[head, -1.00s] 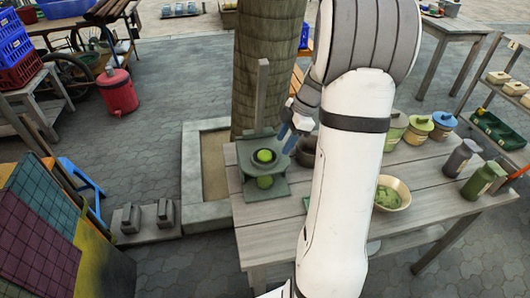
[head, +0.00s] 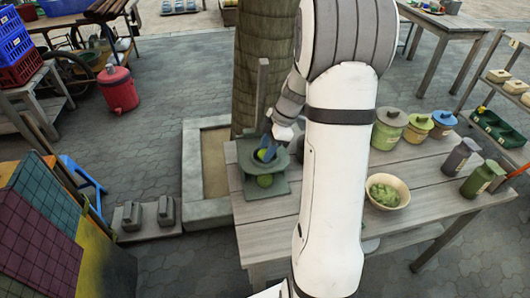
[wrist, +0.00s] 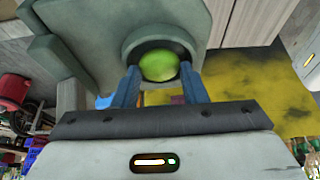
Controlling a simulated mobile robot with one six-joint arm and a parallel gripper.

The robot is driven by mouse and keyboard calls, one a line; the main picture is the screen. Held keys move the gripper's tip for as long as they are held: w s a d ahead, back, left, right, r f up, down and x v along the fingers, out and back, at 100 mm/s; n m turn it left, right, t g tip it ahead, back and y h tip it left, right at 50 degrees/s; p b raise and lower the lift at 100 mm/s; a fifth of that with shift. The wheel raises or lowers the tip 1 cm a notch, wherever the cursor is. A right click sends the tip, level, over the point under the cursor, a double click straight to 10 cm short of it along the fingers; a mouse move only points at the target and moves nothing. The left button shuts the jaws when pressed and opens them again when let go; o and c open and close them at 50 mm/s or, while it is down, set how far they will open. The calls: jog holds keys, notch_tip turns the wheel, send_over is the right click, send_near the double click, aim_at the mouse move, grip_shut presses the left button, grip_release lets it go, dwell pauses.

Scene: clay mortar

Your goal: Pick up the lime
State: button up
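A green lime (head: 262,155) sits in the round cup at the top of a dark green stand (head: 282,188) on the wooden table. In the wrist view the lime (wrist: 158,66) lies inside the dark cup ring, between the two open fingertips (wrist: 160,75). I cannot tell whether the fingers touch it. My fingers partly hide the lime in the head view.
A thin post (head: 262,100) rises just behind the stand, before a thick trunk (head: 240,70). A bowl of green pieces (head: 387,192), several lidded jars (head: 388,130) and dark canisters (head: 482,180) stand on the table's right. The front left tabletop (head: 255,235) is clear.

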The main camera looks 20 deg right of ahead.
aim_at(262, 147)
jog(key=c, duration=0.4)
jog(key=shift+r, duration=0.15)
jog(key=shift+r, duration=0.55)
notch_tip(262, 147, up, 2)
jog(key=shift+r+b, duration=0.2)
jog(key=shift+b, duration=0.15)
jog(key=s+d+b, duration=0.1)
jog(key=d, duration=0.8)
jog(key=s+d+b, duration=0.1)
jog(key=s+d, duration=0.1)
jog(key=d, duration=0.6)
jog(key=shift+s+d, duration=0.3)
jog(key=shift+d, duration=0.05)
